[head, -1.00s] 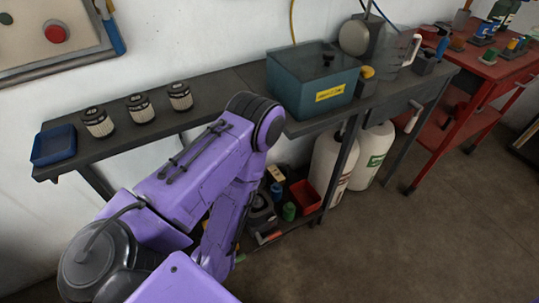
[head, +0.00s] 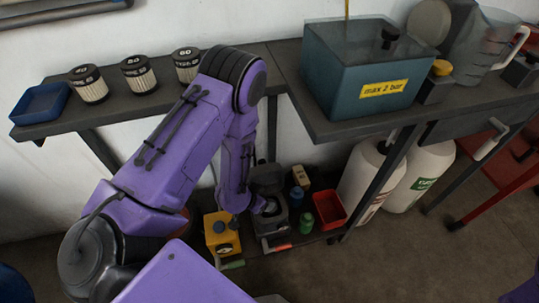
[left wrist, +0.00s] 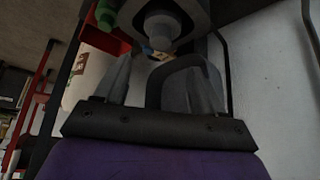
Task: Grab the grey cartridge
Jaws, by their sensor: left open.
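A grey cylinder (left wrist: 160,25), which looks like the grey cartridge, shows in the left wrist view at the mouth of a dark grey block. In the head view, the dark grey unit (head: 268,180) stands on the lower shelf beside my left forearm. My left gripper (left wrist: 162,68) is open, with its fingers apart below the cylinder in the wrist picture and nothing clearly held. A dark curved part shows between the fingers; I cannot tell what it is. In the head view my left gripper is mostly hidden by the arm. My right gripper is out of view.
The lower shelf also holds a yellow box (head: 222,234), a green cylinder (head: 306,222) and a red bin (head: 329,209). Above are several pleated filters (head: 139,74), a blue tray (head: 40,103) and a blue tank (head: 355,75). White canisters (head: 420,175) stand at right.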

